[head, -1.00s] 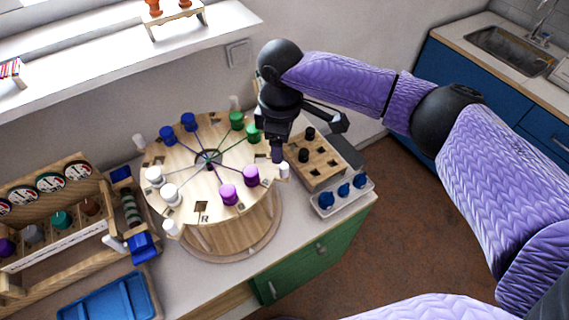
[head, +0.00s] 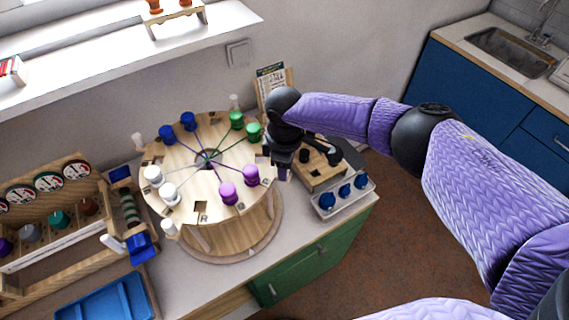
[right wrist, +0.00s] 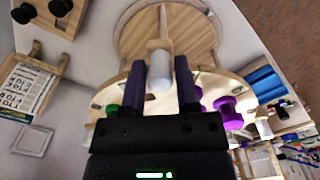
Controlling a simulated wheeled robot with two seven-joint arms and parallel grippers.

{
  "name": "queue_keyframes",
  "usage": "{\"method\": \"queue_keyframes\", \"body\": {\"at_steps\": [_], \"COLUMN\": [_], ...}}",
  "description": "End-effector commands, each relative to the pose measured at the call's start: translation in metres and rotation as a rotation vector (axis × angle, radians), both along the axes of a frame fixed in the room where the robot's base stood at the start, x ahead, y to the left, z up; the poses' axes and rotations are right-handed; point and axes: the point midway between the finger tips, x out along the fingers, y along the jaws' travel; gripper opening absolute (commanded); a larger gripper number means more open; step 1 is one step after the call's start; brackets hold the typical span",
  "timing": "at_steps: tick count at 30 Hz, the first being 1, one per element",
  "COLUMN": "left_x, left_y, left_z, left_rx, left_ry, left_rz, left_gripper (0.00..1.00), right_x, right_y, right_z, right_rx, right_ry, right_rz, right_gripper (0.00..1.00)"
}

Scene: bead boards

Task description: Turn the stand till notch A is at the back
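The round wooden stand (head: 222,208) is on the counter in the head view, with white pegs around its rim and paired blue, green, purple and white spools on top. A dark notch (head: 201,206) faces the front, with a small letter beside it that I cannot read surely. My right gripper (head: 281,172) is at the stand's right edge. In the right wrist view its fingers (right wrist: 160,95) are open, one on each side of a white peg (right wrist: 160,74), with gaps showing. The gripper hides that peg in the head view. My left gripper is not in view.
A wooden block with black knobs (head: 318,172) and a grey tray with blue knobs (head: 326,202) stand close right of the stand. A wooden rack (head: 60,240) and blue tray (head: 110,300) are at left.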

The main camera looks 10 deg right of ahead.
Motion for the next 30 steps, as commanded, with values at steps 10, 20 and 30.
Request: {"method": "queue_keyframes", "body": {"at_steps": [10, 20, 30], "left_x": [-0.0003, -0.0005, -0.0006], "left_y": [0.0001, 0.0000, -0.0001], "left_z": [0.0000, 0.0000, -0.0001], "left_rx": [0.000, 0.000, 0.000], "left_ry": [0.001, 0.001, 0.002], "left_rz": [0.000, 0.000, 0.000], "left_gripper": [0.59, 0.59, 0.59], "right_x": [0.0000, 0.0001, 0.0001], "right_y": [-0.0001, 0.0000, 0.0000], "right_z": [0.0002, 0.0003, 0.0004], "right_rx": [0.000, 0.000, 0.000], "right_ry": [0.000, 0.000, 0.000], "right_rz": [0.000, 0.000, 0.000], "right_gripper": [0.00, 0.00, 0.00]}}
